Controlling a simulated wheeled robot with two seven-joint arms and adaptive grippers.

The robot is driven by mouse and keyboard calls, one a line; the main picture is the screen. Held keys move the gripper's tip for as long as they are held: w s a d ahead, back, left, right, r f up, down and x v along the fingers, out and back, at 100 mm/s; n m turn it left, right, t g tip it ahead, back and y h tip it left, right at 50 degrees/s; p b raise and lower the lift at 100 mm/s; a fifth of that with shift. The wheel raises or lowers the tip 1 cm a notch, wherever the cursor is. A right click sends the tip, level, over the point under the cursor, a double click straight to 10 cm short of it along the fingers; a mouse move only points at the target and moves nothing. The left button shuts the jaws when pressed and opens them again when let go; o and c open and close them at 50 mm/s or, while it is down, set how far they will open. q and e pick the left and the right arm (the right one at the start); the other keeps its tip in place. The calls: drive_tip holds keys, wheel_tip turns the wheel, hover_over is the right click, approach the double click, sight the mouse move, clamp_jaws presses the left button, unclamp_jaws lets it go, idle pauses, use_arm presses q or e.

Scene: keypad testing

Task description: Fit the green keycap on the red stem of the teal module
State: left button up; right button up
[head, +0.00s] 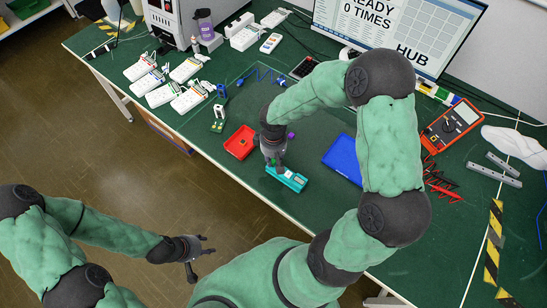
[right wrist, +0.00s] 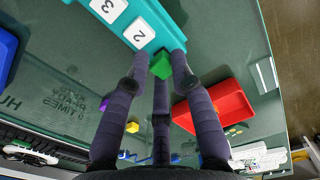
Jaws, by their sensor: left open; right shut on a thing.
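The teal module (head: 294,181) lies on the green bench near its front edge. In the right wrist view the module (right wrist: 172,31) carries white keycaps marked 3 (right wrist: 108,8) and 2 (right wrist: 139,33). My right gripper (head: 277,165) is over the module's left part. In the right wrist view its fingers are shut on the green keycap (right wrist: 161,65), which is close to the module's end beside the 2 key. Whether they touch I cannot tell. The red stem is hidden. My left gripper (head: 197,250) is open and empty, off the bench's front side.
A red tray (head: 240,142) stands left of the module and a blue tray (head: 343,158) to its right. A small purple piece (head: 291,135) lies behind. White modules (head: 160,95), a multimeter (head: 451,125) and a monitor (head: 410,30) stand further off.

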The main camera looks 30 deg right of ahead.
drive_tip(key=shift+f, duration=0.2)
idle(0.5)
drive_tip(key=o, duration=0.8)
drive_tip(key=shift+o, duration=0.2)
drive_tip(key=shift+r+p, duration=0.3)
drive_tip(key=shift+r, duration=0.25)
idle(0.3)
drive_tip(key=shift+r+p, duration=2.2)
drive_tip(key=shift+r, duration=0.8)
